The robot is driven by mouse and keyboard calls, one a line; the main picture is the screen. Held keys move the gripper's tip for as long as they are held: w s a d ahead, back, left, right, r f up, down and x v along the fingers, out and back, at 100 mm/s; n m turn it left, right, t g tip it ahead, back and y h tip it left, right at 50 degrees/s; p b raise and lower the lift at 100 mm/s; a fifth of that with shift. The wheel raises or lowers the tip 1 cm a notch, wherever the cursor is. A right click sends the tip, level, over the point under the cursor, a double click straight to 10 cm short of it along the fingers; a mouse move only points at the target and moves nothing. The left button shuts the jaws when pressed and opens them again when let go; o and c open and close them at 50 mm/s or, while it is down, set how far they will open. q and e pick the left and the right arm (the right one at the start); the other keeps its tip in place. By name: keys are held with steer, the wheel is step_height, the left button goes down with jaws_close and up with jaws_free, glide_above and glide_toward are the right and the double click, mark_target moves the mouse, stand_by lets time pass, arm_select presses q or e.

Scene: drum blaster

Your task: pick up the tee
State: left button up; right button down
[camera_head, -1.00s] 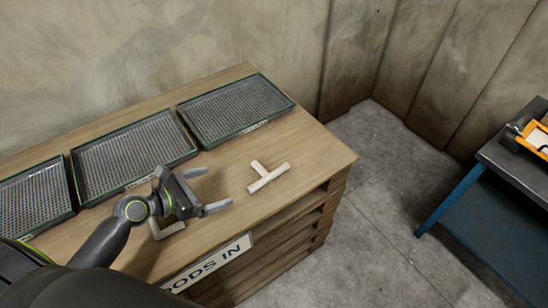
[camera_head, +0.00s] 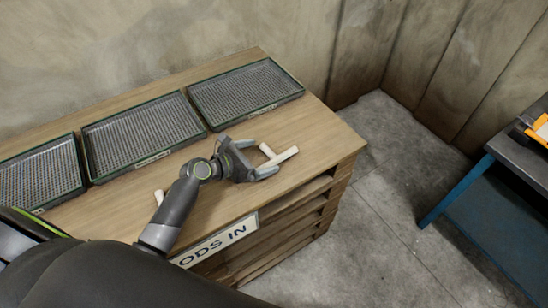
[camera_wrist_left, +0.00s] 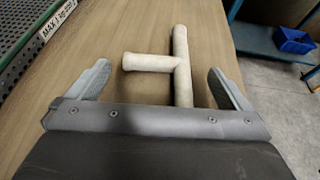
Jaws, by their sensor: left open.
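The tee (camera_head: 284,156) is a cream T-shaped pipe piece lying flat on the wooden bench near its right end. It also shows in the left wrist view (camera_wrist_left: 181,60), with its long bar running away from me and its stem pointing left. My left gripper (camera_head: 260,158) is open, low over the bench at the tee. In the left wrist view the stem and the near part of the bar lie between the two spread fingers (camera_wrist_left: 160,82), with no finger visibly touching them. The near end of the bar is hidden by the gripper body. My right gripper is not in view.
Mesh trays (camera_head: 245,91) line the back of the bench (camera_head: 325,140). Another pale piece (camera_head: 159,197) is mostly hidden behind my left arm. A blue-legged table (camera_head: 500,190) with an orange item (camera_head: 540,128) stands to the right across open floor. A blue bin (camera_wrist_left: 293,40) shows beyond.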

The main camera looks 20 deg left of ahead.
mark_target(268, 154)
arm_select(q)
steer(key=x, duration=0.3)
steer(key=shift+w+f, duration=0.15)
steer(key=shift+w, duration=0.1)
steer(key=c, duration=1.1)
